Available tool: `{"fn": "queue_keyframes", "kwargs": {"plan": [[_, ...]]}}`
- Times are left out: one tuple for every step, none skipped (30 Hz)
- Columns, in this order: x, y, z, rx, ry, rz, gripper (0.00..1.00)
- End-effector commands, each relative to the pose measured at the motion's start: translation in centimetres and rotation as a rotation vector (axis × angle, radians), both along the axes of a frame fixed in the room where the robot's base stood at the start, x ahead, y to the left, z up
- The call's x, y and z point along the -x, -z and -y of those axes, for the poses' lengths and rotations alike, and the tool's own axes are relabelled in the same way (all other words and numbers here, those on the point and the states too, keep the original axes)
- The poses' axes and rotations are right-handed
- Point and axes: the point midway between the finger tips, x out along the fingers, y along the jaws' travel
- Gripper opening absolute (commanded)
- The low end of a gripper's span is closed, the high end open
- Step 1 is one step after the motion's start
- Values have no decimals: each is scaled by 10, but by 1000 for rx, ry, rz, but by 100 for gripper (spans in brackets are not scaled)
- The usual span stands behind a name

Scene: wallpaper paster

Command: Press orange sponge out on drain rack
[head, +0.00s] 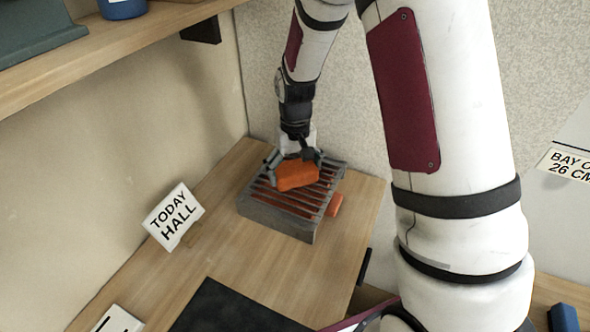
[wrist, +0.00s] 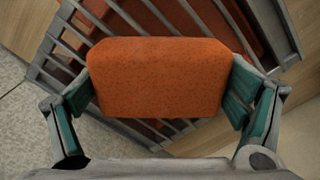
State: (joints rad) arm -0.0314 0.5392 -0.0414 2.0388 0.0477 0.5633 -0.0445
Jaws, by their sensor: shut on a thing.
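The orange sponge (head: 297,176) is between the fingers of my gripper (head: 293,165), over the grey slatted drain rack (head: 278,218). In the wrist view the sponge (wrist: 158,78) fills the middle, with the green-padded fingers of my gripper (wrist: 158,100) closed on its left and right ends. The sponge looks level and block-shaped. I cannot tell whether its underside touches the slats of the rack (wrist: 120,142). Orange-red also shows between and under the slats, and a small orange piece (head: 334,205) sticks out at the rack's right side.
The rack stands on a wooden table (head: 215,255) near the wall corner. A "TODAY HALL" sign (head: 173,216) stands to its left. A dark mat (head: 235,308) lies in front. A shelf (head: 105,55) overhangs at upper left. Bare wood lies between the sign and the rack.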

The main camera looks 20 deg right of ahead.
Motion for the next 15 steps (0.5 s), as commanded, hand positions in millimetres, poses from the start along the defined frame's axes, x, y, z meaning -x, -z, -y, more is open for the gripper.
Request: {"fn": "queue_keyframes", "kwargs": {"plan": [[2, 3, 0, 0, 0, -7, 62], [2, 3, 0, 0, 0, -7, 62], [2, 3, 0, 0, 0, -7, 62], [2, 3, 0, 0, 0, -8, 62], [2, 3, 0, 0, 0, -8, 62], [2, 3, 0, 0, 0, -8, 62], [3, 2, 0, 0, 0, -8, 62], [3, 1, 0, 0, 0, -8, 62], [3, -1, 0, 0, 0, -8, 62], [3, -3, 0, 0, 0, -8, 62], [3, -6, 0, 0, 0, -8, 62], [3, -9, 0, 0, 0, -7, 62], [3, -12, 0, 0, 0, -7, 62], [3, -14, 0, 0, 0, -6, 62], [2, -17, 0, 0, 0, -5, 62]]}}
